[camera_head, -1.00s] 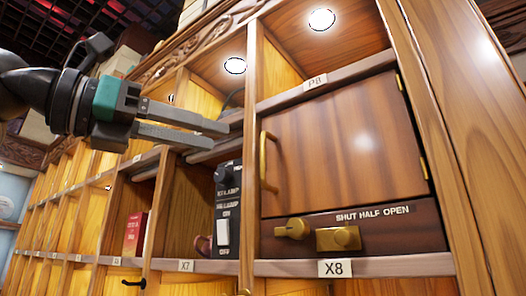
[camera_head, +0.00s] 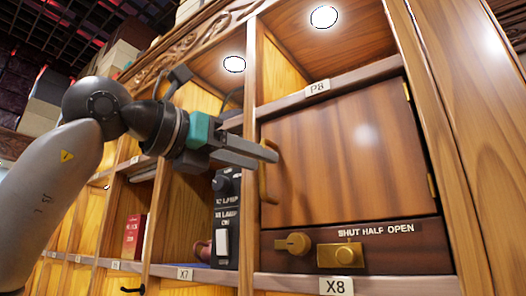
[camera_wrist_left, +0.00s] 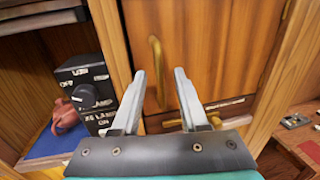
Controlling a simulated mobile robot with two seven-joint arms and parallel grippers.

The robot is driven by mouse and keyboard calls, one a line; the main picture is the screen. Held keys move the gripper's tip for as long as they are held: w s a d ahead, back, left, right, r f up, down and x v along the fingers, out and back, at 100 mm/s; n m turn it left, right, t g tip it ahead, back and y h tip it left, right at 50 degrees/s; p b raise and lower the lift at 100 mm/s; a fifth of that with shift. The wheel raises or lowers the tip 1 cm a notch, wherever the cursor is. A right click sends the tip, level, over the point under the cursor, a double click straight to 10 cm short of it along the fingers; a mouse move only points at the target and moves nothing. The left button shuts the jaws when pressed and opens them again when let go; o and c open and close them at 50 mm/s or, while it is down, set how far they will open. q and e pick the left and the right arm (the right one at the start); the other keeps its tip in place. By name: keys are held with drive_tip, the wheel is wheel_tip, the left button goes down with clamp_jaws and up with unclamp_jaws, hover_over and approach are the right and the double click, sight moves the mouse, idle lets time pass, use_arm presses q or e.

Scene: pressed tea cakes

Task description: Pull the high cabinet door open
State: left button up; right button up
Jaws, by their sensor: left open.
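The high cabinet door (camera_head: 345,160) is a brown wooden panel in the compartment under the P8 label, and it looks shut. Hinges show at its right edge. Its vertical brass handle (camera_head: 265,185) is at the left edge, and the handle (camera_wrist_left: 156,60) also shows in the left wrist view. My left gripper (camera_head: 276,154) is open at the handle's upper part. In the left wrist view its fingertips (camera_wrist_left: 160,72) appear on either side of the handle, without a visible grip on it. Whether they touch it cannot be told. My right gripper is not in view.
Below the door is a dark panel marked SHUT HALF OPEN with a brass knob (camera_head: 293,243) and a brass block (camera_head: 340,255). A black lamp switch box (camera_head: 226,220) stands left of the door. A red box (camera_head: 134,236) sits further left. A wooden post (camera_head: 440,130) borders the right.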

use_arm(q)
drive_tip(key=shift+x, duration=1.2)
clamp_jaws()
idle(0.6)
